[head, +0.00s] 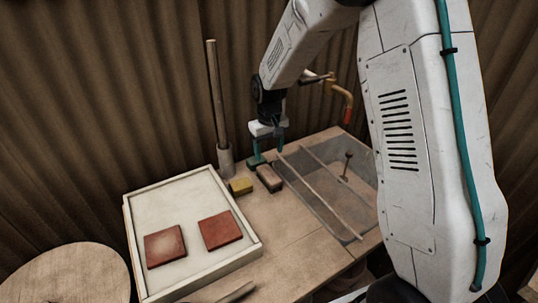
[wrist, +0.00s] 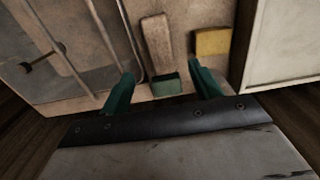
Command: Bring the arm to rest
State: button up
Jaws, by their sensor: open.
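My gripper (head: 268,146) hangs at the back of the wooden bench, with its teal fingers pointing down. In the wrist view its two fingers (wrist: 163,86) are spread apart with nothing clamped between them. A brown block (head: 269,178) lies just in front of the gripper and also shows in the wrist view (wrist: 157,42). My arm reaches down from the upper right.
A yellow block (head: 241,187) lies beside a white tray (head: 134,222) holding two red tiles (head: 165,246). A grey basin (head: 350,238) with rods across it is at right, near an orange-handled tap (head: 343,98). A tall stick (head: 217,100) stands in a holder behind. A round wooden top (head: 75,275) is lower left.

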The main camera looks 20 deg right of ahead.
jog(key=shift+s, duration=0.1)
dwell(0.3)
jog(key=s+d+r, duration=0.1)
jog(key=s+r, duration=0.6)
jog(key=s, duration=0.5)
jog(key=s+d+r+m+t, duration=0.1)
jog(key=s+r, duration=0.5)
jog(key=s, duration=0.6)
jog(key=s+d+r+m, duration=0.1)
jog(key=s+r, duration=0.6)
jog(key=s, duration=0.5)
jog(key=shift+s+r, duration=0.3)
jog(key=shift+s, duration=0.05)
jog(key=shift+o, duration=0.5)
